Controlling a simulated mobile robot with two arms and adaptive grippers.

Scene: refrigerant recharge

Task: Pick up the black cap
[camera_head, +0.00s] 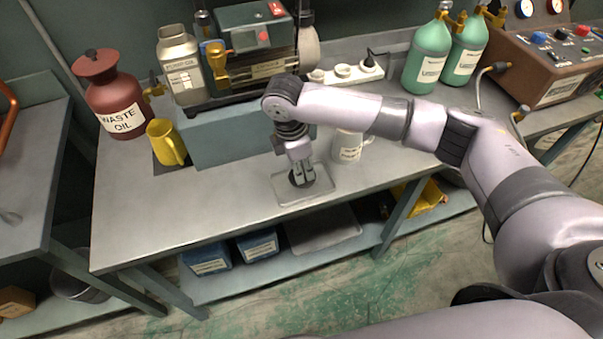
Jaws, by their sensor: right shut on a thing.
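The black cap (295,179) is a small dark round thing on a shallow clear tray (318,190) near the front edge of the grey workbench. My right gripper (303,178) points down over the tray with its fingers shut on the cap. The fingers hide part of the cap, and I cannot tell whether it is clear of the tray. My left gripper is not in the view.
A white labelled mug (348,146) stands right behind my right gripper. A yellow jug (166,142) and a red waste oil can (112,96) stand at the left. Green bottles (428,55) stand at the back right. The bench front left of the tray is clear.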

